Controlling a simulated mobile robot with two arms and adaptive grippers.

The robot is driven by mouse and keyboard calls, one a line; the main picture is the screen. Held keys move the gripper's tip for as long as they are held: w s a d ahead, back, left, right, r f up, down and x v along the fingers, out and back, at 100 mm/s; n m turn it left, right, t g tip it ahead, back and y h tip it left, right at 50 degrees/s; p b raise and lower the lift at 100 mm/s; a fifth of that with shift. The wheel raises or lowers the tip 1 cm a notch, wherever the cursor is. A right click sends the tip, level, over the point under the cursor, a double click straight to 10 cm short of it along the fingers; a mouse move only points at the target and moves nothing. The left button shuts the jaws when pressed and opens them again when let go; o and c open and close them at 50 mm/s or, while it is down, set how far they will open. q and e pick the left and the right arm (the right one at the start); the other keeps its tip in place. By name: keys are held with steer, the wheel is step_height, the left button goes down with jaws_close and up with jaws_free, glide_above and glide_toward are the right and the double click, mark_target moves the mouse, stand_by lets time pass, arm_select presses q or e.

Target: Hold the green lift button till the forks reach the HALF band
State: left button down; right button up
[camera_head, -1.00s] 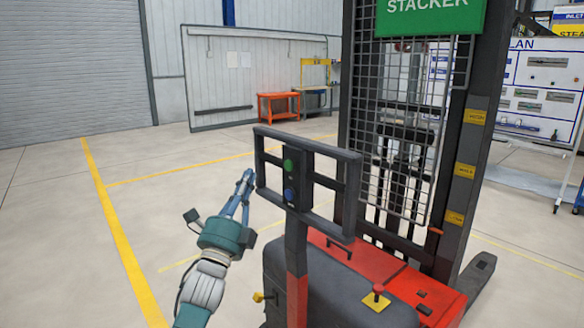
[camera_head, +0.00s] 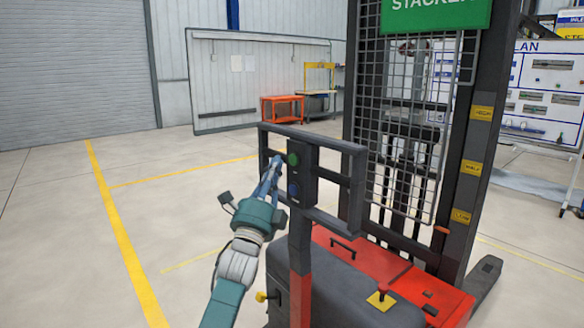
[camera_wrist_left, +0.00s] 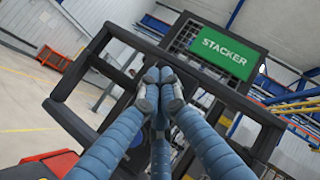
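The green lift button (camera_head: 293,158) is on the dark control panel in the middle of the stacker's handle frame (camera_head: 345,150), above a blue button (camera_head: 293,189). My left gripper (camera_head: 277,160) is just left of the green button; I cannot tell whether it touches it. The fork height is unclear behind the mesh. My right gripper is out of view.
A mesh guard (camera_head: 405,130) rises behind the handle. The floor at left is clear.

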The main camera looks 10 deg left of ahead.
arm_select(q)
steer(key=shift+w+d+b, duration=0.3)
steer(key=shift+w+d, duration=0.2)
steer(key=shift+w, duration=0.15)
stand_by(1.0)
steer(key=shift+w+d+b, duration=0.25)
steer(key=shift+w+b, duration=0.1)
steer(key=shift+b, duration=0.05)
steer(key=shift+w+d+b, duration=0.25)
steer(key=shift+w+b, duration=0.05)
steer(key=shift+b, duration=0.1)
stand_by(0.6)
steer(key=shift+s+a, duration=0.1)
steer(key=shift+s, duration=0.05)
stand_by(3.4)
steer(key=shift+s+a+p, duration=0.35)
steer(key=shift+s+p, duration=0.05)
steer(key=shift+s, duration=0.1)
